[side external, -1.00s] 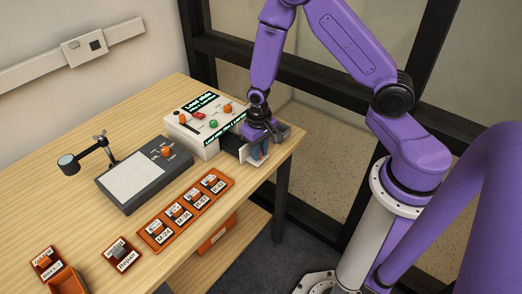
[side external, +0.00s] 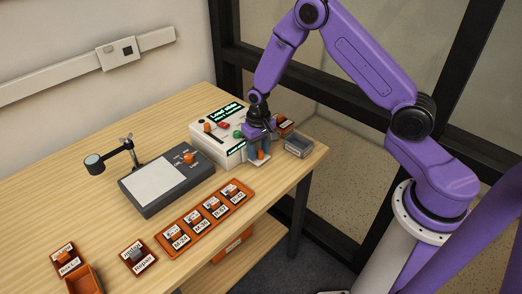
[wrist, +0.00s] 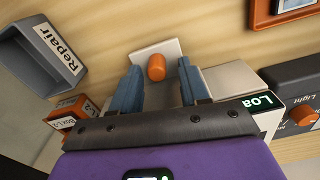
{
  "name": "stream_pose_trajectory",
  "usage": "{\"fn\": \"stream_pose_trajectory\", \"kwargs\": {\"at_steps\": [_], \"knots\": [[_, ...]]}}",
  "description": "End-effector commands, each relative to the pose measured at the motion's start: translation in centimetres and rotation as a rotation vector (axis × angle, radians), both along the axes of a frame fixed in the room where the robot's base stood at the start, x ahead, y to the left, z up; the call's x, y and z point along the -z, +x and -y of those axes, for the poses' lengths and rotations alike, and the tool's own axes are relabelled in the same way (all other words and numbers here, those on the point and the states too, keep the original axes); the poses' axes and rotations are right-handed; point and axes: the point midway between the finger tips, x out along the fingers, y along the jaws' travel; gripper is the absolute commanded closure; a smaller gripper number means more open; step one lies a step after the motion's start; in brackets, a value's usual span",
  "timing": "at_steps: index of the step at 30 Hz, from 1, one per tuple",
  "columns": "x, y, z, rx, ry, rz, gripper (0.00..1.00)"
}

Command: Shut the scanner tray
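The scanner is a white box (side external: 212,140) with coloured knobs and dark label strips at the table's far right part. Its tray shows a pale front plate (side external: 258,161) with an orange knob, close to the scanner's right end. In the wrist view, the front plate (wrist: 143,53) and orange knob (wrist: 156,67) lie below and between my fingers. My gripper (side external: 260,146) points down at the tray front. Its blue fingers are apart (wrist: 160,82), with clear gaps on both sides of the knob. The tray's inside is hidden by my gripper.
A grey bin labelled Repair (wrist: 48,55) and an orange box (wrist: 72,112) stand near my gripper by the table edge. A grey light pad (side external: 165,180), a lamp (side external: 95,163) and an orange rack (side external: 205,216) lie to the left. Bare table lies beyond.

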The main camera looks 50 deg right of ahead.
Motion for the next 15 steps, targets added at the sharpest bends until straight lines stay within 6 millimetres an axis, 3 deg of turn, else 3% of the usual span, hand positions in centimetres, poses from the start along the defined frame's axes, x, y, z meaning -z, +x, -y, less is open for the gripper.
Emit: {"fn": "stream_pose_trajectory", "kwargs": {"at_steps": [10,15], "knots": [[-0.2,-0.3,0.0,0.001,-0.002,-0.008,0.54],[-1.7,-0.2,0.0,0.001,-0.001,-0.006,0.54]]}}
